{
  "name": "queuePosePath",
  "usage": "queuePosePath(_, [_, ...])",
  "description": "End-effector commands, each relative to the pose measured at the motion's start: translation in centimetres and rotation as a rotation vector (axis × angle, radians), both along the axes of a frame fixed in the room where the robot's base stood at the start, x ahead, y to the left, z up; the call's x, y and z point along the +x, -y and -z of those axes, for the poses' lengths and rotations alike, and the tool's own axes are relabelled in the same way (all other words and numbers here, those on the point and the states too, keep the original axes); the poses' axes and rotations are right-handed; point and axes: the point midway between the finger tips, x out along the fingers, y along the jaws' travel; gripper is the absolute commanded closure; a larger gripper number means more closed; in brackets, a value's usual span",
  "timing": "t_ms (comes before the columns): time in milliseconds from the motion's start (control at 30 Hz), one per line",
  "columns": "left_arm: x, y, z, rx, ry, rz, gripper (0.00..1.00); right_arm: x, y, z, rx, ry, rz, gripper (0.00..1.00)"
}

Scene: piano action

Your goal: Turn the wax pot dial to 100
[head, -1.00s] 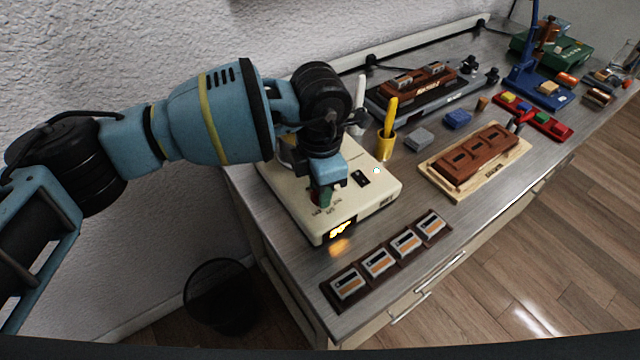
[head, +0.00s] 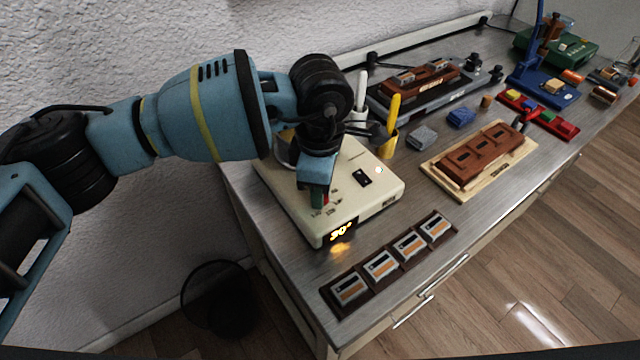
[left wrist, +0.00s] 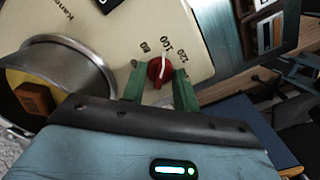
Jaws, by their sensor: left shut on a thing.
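The wax pot (head: 350,205) is a cream box at the table's near left corner. Its lit front display (head: 341,231) appears to read 90°. In the left wrist view, its red dial (left wrist: 158,73) carries a white pointer line, directed close to the 100 mark, between the marks 80 and 120. My left gripper (head: 318,199) points down over the dial, and in the left wrist view its green fingers (left wrist: 158,88) stand on both sides of the dial, gripping it. In the head view the gripper mostly hides the dial. My right gripper is out of view.
The metal pot (left wrist: 70,70) with wax lies close beside the fingers. A dark tray (head: 378,290) with several small blocks lies in front. A wooden board (head: 440,171) is to the right.

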Motion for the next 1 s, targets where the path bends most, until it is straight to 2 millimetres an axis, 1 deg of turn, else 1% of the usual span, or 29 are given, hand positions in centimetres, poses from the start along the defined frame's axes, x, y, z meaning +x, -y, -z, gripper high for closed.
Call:
queuePosePath(367, [0.0, -0.1, 0.0, 0.001, 0.001, 0.002, 0.93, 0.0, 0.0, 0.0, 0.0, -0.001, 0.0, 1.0])
queuePosePath(400, [0.0, -0.1, 0.0, 0.001, 0.001, 0.002, 0.66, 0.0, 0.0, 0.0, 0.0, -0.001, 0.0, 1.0])
queuePosePath(533, [0.0, 0.0, 0.0, 0.001, 0.001, 0.002, 0.49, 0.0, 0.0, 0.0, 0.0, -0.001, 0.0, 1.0])
queuePosePath(833, [0.0, 0.0, -0.1, 0.0, 0.001, 0.002, 0.48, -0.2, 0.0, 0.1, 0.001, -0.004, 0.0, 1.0])
queuePosePath(933, [0.1, 0.0, -0.8, -0.001, 0.003, 0.002, 0.48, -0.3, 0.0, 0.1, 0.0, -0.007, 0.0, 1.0])
queuePosePath(1000, [0.1, 0.0, -1.6, 0.0, 0.002, 0.003, 0.48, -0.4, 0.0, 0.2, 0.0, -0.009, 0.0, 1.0])
